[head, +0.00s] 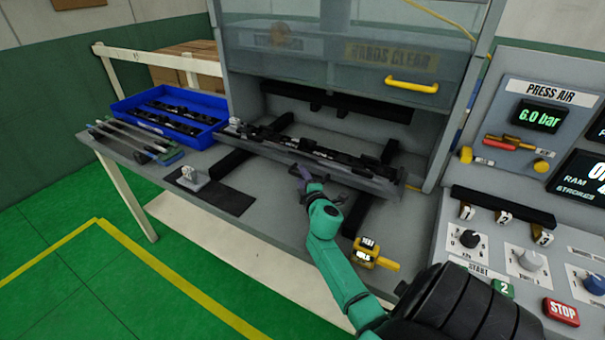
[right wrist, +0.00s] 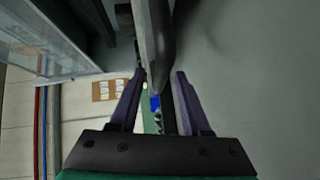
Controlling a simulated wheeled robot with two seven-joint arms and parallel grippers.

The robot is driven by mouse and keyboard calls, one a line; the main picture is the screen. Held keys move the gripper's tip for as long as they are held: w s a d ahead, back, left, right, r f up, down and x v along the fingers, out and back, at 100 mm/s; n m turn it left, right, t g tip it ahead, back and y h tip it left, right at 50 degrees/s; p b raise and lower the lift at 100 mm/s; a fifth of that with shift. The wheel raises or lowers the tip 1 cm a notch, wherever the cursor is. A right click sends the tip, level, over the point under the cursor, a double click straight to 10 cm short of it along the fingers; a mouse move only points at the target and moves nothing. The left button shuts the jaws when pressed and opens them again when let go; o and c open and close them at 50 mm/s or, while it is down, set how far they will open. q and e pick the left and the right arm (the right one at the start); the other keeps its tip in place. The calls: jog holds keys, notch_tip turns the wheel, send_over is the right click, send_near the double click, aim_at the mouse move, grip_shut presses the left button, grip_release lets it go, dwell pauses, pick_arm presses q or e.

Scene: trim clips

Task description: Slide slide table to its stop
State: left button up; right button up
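The slide table (head: 345,176) is a long grey tray with black trim parts on it, lying across the press bed on dark rails below the guard. My right gripper (head: 306,186) is at its front edge, near the middle. In the right wrist view, the purple fingers (right wrist: 159,75) stand apart, with a grey plate edge (right wrist: 146,45) between them. Small gaps seem to show on both sides, so I see no firm grip. My left gripper is in neither view.
A blue bin (head: 127,108) of black parts stands left of the press. A small bracket (head: 190,177) is on a dark mat (head: 228,201). A yellow-handled guard (head: 411,85) hangs above.

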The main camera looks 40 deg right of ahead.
jog(key=shift+s, duration=0.1)
jog(key=shift+s+a, duration=0.15)
jog(key=shift+s, duration=0.1)
jog(key=v, duration=1.3)
jog(key=shift+s+a+r, duration=0.15)
jog(key=shift+s+a, duration=0.05)
jog(key=shift+s, duration=0.15)
